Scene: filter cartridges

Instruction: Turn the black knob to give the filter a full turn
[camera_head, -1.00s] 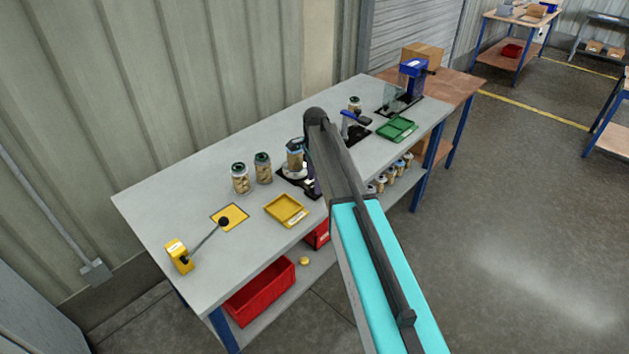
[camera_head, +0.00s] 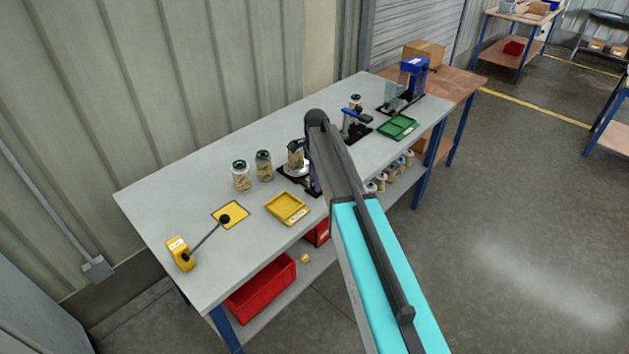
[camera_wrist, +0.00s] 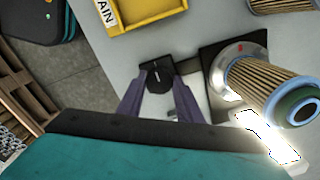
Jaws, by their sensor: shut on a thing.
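The black knob (camera_wrist: 158,79) is a round dark disc with a pale mark, seen in the wrist view on a small dark mount. My gripper (camera_wrist: 158,96) has its two purple fingers on either side of the knob and is shut on it. The filter (camera_wrist: 262,84), a pleated tan cartridge with a green and blue end ring, stands in a metallic holder on a black plate just right of the knob. In the head view the filter (camera_head: 296,155) shows beside my arm, which hides the knob and most of the gripper.
A yellow tray (camera_wrist: 115,17) lies close to the knob; it also shows in the head view (camera_head: 273,209). A green tray (camera_head: 397,128) lies farther right.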

